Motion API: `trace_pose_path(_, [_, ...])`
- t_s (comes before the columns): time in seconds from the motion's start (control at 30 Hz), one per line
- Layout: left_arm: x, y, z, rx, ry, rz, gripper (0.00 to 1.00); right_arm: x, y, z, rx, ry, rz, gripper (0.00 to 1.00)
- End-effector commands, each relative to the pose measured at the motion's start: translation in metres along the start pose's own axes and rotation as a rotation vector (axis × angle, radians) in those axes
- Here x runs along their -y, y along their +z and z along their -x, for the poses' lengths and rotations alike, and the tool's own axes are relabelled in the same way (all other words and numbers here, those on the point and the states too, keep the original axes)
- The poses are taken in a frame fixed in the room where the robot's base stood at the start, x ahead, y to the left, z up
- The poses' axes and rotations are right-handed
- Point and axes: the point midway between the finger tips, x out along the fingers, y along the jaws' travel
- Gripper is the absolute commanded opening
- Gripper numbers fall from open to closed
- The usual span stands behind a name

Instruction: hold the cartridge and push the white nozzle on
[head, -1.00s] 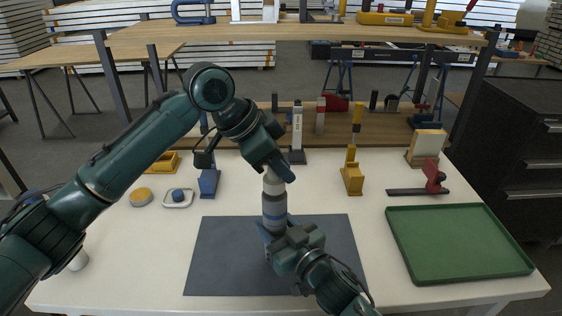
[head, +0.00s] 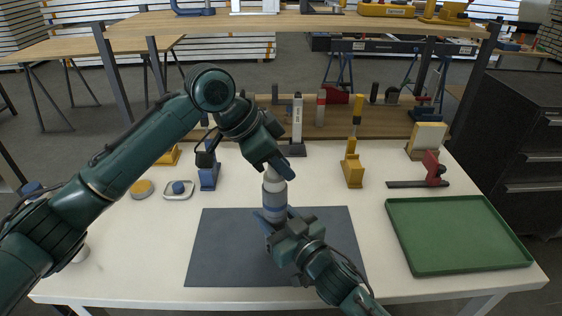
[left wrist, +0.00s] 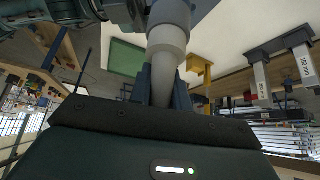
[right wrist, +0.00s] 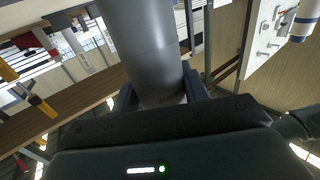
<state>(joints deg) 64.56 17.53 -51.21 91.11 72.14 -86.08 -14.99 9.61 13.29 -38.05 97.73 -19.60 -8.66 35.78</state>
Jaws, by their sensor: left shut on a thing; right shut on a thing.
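In the right wrist view the cartridge's grey body (right wrist: 148,50) fills the space between the fingers. The white nozzle (head: 274,184) is above the cartridge, in line with it, and appears to meet its top. My left gripper (head: 275,169) is shut on the nozzle from above. The left wrist view shows the pale nozzle (left wrist: 163,80) between the fingers; its tip is partly hidden. How deeply it sits cannot be told.
The dark mat (head: 215,262) lies below on the white table. A green tray (head: 455,262) is at right. A red-and-black tool (head: 432,172), a yellow stand (head: 353,170) and a blue stand (head: 208,175) stand behind. A small dish (head: 178,190) is at left.

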Motion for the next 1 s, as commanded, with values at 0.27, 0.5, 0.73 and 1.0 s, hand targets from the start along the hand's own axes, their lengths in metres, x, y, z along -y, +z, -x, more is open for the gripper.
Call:
trace_pose_path(0.27, [0.000,0.002,-0.002,0.004,0.003,0.002,0.39,0.001,0.000,0.000,0.000,-0.001,0.000,0.08])
trace_pose_path(0.5, [0.000,0.001,-0.001,0.004,0.002,0.001,0.44,0.001,0.001,0.000,0.000,-0.001,0.000,0.08])
trace_pose_path(0.73, [0.001,0.000,0.016,0.001,-0.001,0.001,0.44,0.001,0.001,0.000,0.001,-0.001,0.000,0.08])
trace_pose_path(1.0, [0.001,0.000,0.072,0.002,-0.002,0.001,0.44,0.001,0.001,0.000,0.001,-0.001,0.000,0.08])
